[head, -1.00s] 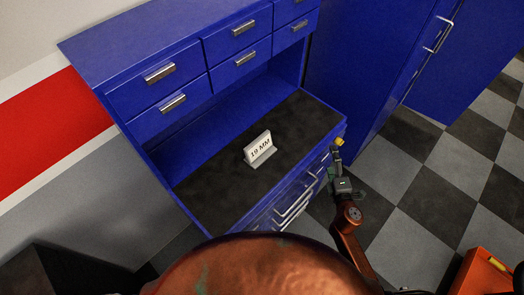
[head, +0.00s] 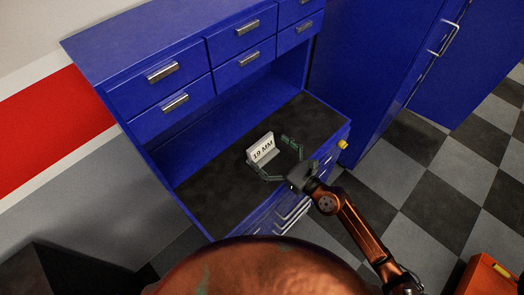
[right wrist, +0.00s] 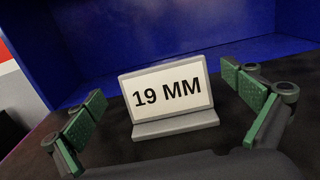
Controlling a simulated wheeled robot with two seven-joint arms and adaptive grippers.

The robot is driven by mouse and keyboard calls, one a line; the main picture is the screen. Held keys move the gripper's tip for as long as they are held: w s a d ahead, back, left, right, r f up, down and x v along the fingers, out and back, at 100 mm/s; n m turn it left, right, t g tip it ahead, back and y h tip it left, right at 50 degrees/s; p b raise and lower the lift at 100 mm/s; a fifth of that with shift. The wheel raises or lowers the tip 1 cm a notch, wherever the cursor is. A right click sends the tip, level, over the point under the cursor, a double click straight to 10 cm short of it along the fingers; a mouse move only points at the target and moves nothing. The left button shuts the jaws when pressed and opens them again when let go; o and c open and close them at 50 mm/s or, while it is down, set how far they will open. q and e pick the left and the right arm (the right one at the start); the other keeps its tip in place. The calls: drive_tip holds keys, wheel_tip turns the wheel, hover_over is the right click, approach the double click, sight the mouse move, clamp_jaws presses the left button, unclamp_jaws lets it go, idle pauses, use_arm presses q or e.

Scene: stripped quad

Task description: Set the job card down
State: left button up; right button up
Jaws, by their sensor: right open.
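The job card (head: 260,148) is a white card reading "19 MM" on a grey foot. It stands upright on the dark worktop (head: 210,198) of the blue cabinet. My right gripper (head: 272,159) is open, with its green-padded fingers spread close to the card. In the right wrist view the card (right wrist: 168,94) stands ahead, between the two fingers, with clear space on both sides of it. No contact with the fingers shows. My left gripper is not in view.
Blue drawers (head: 207,72) with metal handles hang above the back of the worktop. A yellow item (head: 343,144) is at the worktop's right edge. A tall blue cabinet (head: 370,70) stands to the right. An orange case (head: 484,276) is on the checkered floor.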

sight(262, 144)
drive_tip(key=x, duration=0.4)
drive_tip(key=shift+w+a, duration=0.2)
drive_tip(key=shift+w, duration=0.05)
drive_tip(key=shift+d, duration=0.1)
drive_tip(key=c, duration=1.2)
